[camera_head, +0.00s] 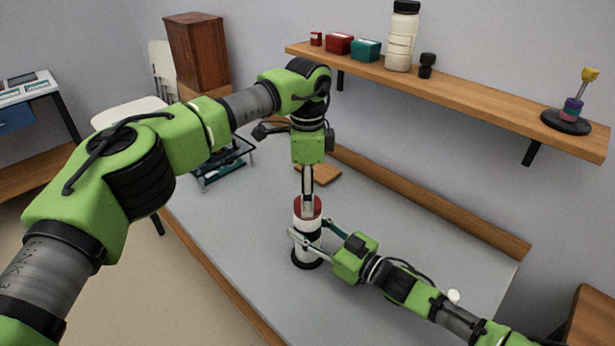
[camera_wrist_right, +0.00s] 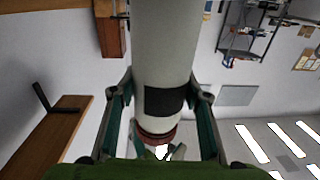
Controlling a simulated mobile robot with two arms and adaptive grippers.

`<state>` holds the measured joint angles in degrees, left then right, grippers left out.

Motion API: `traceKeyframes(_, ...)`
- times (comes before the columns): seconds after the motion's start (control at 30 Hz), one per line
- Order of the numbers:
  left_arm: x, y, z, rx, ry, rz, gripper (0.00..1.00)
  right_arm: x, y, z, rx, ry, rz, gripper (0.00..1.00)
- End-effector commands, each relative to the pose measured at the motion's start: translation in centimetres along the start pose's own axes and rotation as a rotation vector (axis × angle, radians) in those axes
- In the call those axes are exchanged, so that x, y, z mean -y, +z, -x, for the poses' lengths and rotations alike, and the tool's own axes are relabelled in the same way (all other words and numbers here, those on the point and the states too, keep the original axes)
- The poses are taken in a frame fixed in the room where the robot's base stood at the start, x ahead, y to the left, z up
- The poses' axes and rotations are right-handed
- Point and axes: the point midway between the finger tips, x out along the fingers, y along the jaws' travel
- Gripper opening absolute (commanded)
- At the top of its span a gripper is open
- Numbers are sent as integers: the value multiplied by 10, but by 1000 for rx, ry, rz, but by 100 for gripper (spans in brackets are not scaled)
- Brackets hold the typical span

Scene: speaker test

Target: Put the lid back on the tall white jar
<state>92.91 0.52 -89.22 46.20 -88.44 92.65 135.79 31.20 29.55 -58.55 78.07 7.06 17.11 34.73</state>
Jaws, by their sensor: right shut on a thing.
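The tall white jar (camera_head: 310,221) stands upright on the grey table in the head view, with a dark band around its middle and a black round base. My right gripper (camera_head: 306,242) is shut around its body from the right. The right wrist view shows the white jar (camera_wrist_right: 165,55) upside down between my two right fingers (camera_wrist_right: 160,112). The red lid (camera_head: 313,205) is at the jar's top; I cannot tell whether it is fully seated. My left gripper (camera_head: 307,196) points down over the lid, with its fingertips at it. Whether its fingers grip the lid is unclear.
A wooden wall shelf (camera_head: 475,104) holds a white bottle with black cap (camera_head: 401,38), red and teal boxes (camera_head: 366,50), a small black object and a ring stacker (camera_head: 569,115). A wooden board (camera_head: 318,173) and a dark rack (camera_head: 222,168) lie behind the jar. The table's front is clear.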

Motion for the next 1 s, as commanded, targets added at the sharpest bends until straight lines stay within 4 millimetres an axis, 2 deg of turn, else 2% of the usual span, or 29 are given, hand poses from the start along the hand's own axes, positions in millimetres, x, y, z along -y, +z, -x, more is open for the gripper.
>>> traceKeyframes(0.2, 0, 0, -19, 0, 0, 0, 57, 0, 0, 0, 1, 1, 1, 0)
traceKeyframes(0.5, 0, 0, -21, 0, -1, 0, 57, -1, 0, 0, 1, 1, 1, 0)
traceKeyframes(0.53, 0, 0, -21, 0, -1, 0, 54, -1, 0, 0, 1, 1, 1, 0)
traceKeyframes(0.67, 0, 0, -21, 0, -1, 0, 20, 0, 0, 0, 1, 1, 1, 0)
traceKeyframes(0.7, 0, 0, -21, 0, -1, 0, 17, 0, 0, 0, 1, 1, 1, 0)
traceKeyframes(0.9, 0, 0, -21, 0, -1, -13, 16, 0, 0, 0, 0, 1, 1, 0)
traceKeyframes(1.0, 0, 0, -21, 0, -1, -91, 16, 0, 0, 0, 0, 1, 1, 0)
